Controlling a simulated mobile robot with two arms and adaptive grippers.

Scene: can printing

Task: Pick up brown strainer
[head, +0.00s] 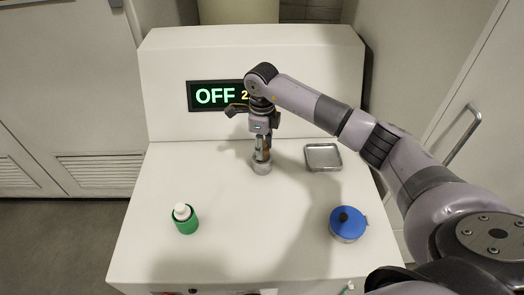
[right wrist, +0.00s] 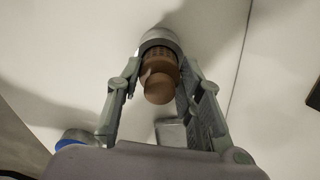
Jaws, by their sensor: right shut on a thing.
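The brown strainer (right wrist: 158,80) shows between the two fingers of my right gripper (right wrist: 158,85) in the right wrist view. It has a rounded brown knob end and a ribbed brown body, and its far end meets a round grey metal piece. In the head view my right gripper (head: 262,150) points down at the back middle of the white table, shut on the strainer. The strainer is mostly hidden there by the fingers. Directly below is the grey metal holder (head: 261,168) on the table. I cannot tell whether the strainer is clear of it. My left gripper is not in view.
A green bottle with a white cap (head: 185,218) stands at the front left. A blue-lidded pot (head: 347,224) stands at the front right. An empty metal tray (head: 323,157) lies at the back right.

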